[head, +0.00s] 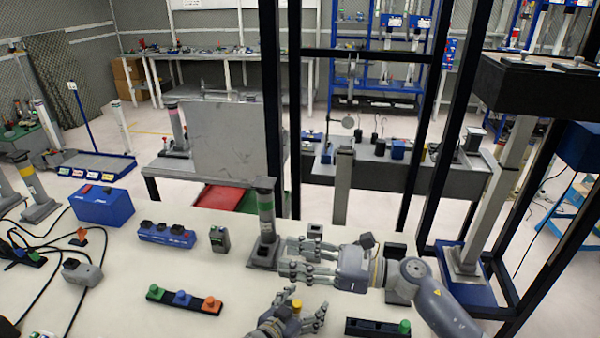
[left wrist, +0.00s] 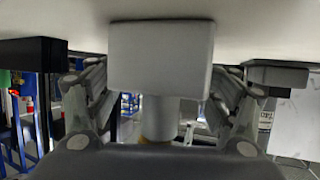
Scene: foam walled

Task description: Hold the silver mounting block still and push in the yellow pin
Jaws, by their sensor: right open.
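The yellow pin (head: 297,304) stands upright among the fingers of my left gripper (head: 306,306) at the front of the table. The mounting block under it is mostly hidden by that gripper in the head view. In the left wrist view the grey block (left wrist: 160,60) shows upside down against the tabletop, with a pale post (left wrist: 160,118) and a bit of yellow below it. The left fingers lie along both sides of the block; I cannot tell if they press on it. My right gripper (head: 289,258) is open and empty, behind the pin and apart from it.
A black strip with a green knob (head: 404,327) lies right of my left gripper. A strip with green, blue and orange knobs (head: 184,299) lies to the left. Cables cover the table's left side.

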